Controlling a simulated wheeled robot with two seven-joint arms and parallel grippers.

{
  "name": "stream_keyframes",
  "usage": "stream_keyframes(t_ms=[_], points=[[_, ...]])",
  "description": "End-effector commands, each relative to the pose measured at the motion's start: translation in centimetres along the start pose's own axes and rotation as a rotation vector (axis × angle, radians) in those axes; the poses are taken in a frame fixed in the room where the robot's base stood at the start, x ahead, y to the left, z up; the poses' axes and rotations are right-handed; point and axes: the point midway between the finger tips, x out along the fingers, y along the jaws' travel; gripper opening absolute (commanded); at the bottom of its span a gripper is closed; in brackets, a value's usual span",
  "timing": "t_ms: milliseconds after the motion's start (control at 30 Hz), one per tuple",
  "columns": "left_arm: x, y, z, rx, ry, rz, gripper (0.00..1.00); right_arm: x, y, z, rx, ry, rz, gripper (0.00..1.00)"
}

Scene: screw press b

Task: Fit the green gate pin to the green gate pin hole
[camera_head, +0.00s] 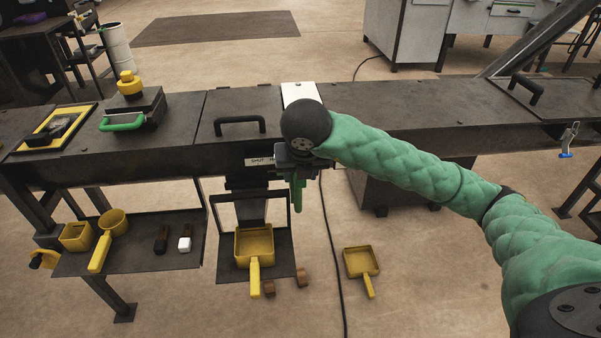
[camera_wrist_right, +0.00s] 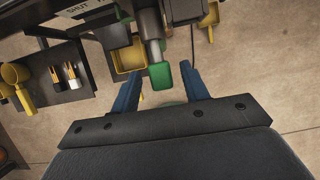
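The green gate pin (camera_wrist_right: 160,76) has a green grip and a grey metal shaft. In the right wrist view its shaft runs up to a dark block (camera_wrist_right: 150,22) beside the "SHUT" label (camera_wrist_right: 72,9). Whether the shaft sits inside a hole there is hidden. My right gripper (camera_wrist_right: 160,86) is open, with its blue fingers apart on either side of the green grip and gaps visible. In the head view green parts (camera_head: 298,192) hang below my right wrist at the bench's front edge; the hand hides the hole. My left gripper is not in view.
A dark bench (camera_head: 390,105) with a lid handle (camera_head: 240,124) runs across. Below hang a shelf (camera_head: 190,258) with yellow scoops and small items and a tray with a yellow pan (camera_head: 254,243).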

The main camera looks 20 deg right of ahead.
Motion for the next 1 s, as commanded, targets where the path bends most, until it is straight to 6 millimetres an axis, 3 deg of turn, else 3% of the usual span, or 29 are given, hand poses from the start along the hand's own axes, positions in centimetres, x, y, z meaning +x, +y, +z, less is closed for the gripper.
stream_keyframes(t_ms=[367,1000], points=[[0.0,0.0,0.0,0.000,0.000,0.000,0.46,-0.3,0.0,0.0,0.000,-0.001,0.000,0.49],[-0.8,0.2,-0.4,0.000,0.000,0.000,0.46,-7.0,0.0,0.1,-0.001,-0.002,0.001,0.49]])
